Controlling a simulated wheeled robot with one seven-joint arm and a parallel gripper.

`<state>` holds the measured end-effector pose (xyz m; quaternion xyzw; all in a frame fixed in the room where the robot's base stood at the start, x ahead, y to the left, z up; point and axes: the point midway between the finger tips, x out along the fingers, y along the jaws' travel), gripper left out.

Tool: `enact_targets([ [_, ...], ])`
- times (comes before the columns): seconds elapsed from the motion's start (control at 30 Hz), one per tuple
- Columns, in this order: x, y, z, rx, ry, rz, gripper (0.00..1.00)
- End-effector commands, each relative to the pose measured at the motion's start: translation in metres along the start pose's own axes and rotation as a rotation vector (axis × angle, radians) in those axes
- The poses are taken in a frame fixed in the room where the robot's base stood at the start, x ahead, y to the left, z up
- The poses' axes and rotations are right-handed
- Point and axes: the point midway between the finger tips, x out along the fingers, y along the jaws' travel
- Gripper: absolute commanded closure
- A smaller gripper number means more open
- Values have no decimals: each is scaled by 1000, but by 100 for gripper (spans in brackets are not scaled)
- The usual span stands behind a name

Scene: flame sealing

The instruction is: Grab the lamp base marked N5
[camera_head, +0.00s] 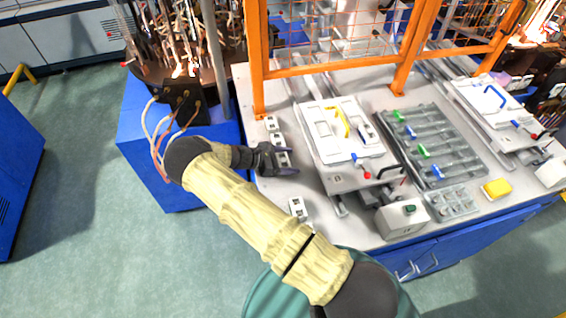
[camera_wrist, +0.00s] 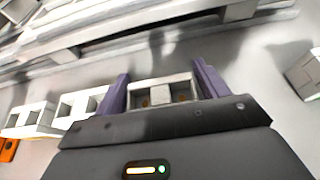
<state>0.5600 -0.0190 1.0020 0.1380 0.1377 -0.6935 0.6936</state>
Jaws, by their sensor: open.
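Several small white lamp bases stand in a row along the left part of the table; no marking such as N5 is legible. In the head view my gripper (camera_head: 288,160) is low over the row, beside a base (camera_head: 283,158) that it partly covers. Two more bases (camera_head: 271,123) (camera_head: 276,138) stand behind it, and another base (camera_head: 297,207) stands apart, nearer the front. In the wrist view the purple fingers of my gripper (camera_wrist: 160,72) are open, with one lamp base (camera_wrist: 160,94) between them. Whether the fingers touch it cannot be told.
Neighbouring bases (camera_wrist: 80,103) (camera_wrist: 30,120) sit close to the left finger in the wrist view; a block (camera_wrist: 303,75) lies farther right. A white-plated machine (camera_head: 345,150) stands to the right of the row. An orange guard frame (camera_head: 256,60) rises behind.

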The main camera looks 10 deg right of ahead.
Motion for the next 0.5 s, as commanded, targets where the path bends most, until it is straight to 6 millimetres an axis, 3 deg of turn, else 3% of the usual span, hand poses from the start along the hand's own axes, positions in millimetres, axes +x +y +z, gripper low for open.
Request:
enact_targets([
  [0.3, 0, 0, 0, 0, 0, 0, 27],
  [0.5, 0, 0, 0, 0, 0, 0, 61],
])
